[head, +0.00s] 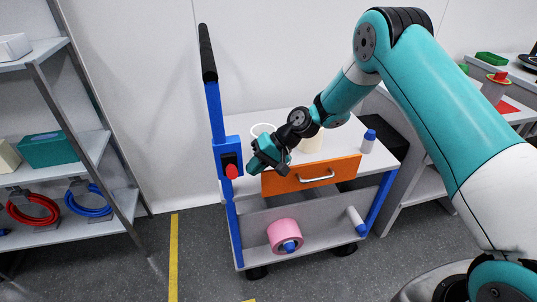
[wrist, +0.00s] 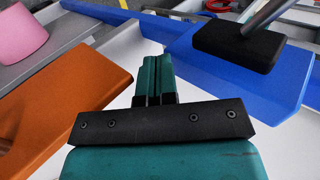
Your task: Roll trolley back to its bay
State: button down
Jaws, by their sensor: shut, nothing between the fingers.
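The trolley (head: 300,215) stands against the wall, with blue posts, a pale top, a lower shelf and an orange drawer (head: 312,176) that looks pulled out. A black push handle (head: 207,55) rises at its left end. A blue housing (head: 226,155) with a black plate and red knob (head: 232,171) sits below the handle. My gripper (head: 262,160) is shut and empty, just right of the housing, above the drawer's left end. In the wrist view the shut fingers (wrist: 155,70) lie between the orange drawer (wrist: 60,100) and a blue part (wrist: 240,70) with a black block.
Yellow floor lines (head: 173,255) show left of the trolley. A grey shelf unit (head: 85,215) with coiled hoses stands at the left, a bench (head: 425,185) at the right. A pink roll (head: 284,234) lies on the lower shelf; a blue-capped bottle (head: 368,143) stands on top.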

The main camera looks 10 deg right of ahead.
jog(key=shift+a, duration=2)
